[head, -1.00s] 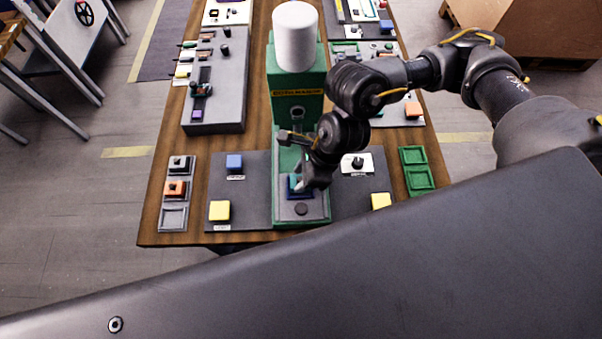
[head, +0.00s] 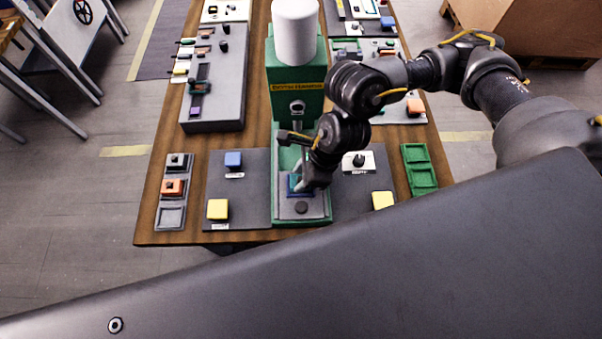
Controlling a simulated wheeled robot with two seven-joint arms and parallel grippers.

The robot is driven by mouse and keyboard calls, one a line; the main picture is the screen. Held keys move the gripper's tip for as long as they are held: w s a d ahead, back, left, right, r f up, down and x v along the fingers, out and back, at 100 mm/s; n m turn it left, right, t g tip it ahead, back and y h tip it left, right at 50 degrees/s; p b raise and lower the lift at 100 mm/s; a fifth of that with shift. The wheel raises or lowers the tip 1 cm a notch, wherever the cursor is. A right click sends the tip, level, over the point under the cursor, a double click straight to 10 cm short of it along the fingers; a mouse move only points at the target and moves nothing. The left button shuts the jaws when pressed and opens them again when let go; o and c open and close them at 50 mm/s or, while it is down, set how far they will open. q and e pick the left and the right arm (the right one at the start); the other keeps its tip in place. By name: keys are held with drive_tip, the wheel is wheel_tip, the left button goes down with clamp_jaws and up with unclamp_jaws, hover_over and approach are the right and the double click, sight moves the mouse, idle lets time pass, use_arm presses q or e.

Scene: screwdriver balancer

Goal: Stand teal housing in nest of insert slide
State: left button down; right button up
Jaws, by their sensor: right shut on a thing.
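The teal housing (head: 293,180) shows in part at the front of the green press, in the head view. My right gripper (head: 299,186) points down and is shut on it. The housing is at the blue nest of the insert slide (head: 292,193), on the grey plate in the press base. My gripper hides its right side, so I cannot tell whether it is fully seated or still a little above. My left gripper is not in view.
The green press (head: 296,88) with a white cylinder (head: 295,32) rises behind my gripper. A yellow button (head: 217,209) and a blue button (head: 233,159) are at left. Small trays (head: 171,217) stand at the left edge, green trays (head: 422,178) at the right.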

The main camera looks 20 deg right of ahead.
drive_tip(key=o, duration=1.1)
drive_tip(key=shift+r, duration=0.1)
drive_tip(key=p+v, duration=0.2)
drive_tip(key=v, duration=0.8)
drive_tip(key=shift+d+r+p, duration=0.25)
drive_tip(key=shift+r+p, duration=0.05)
drive_tip(key=shift+p, duration=0.1)
drive_tip(key=shift+a+f, duration=0.1)
drive_tip(key=shift+a, duration=0.05)
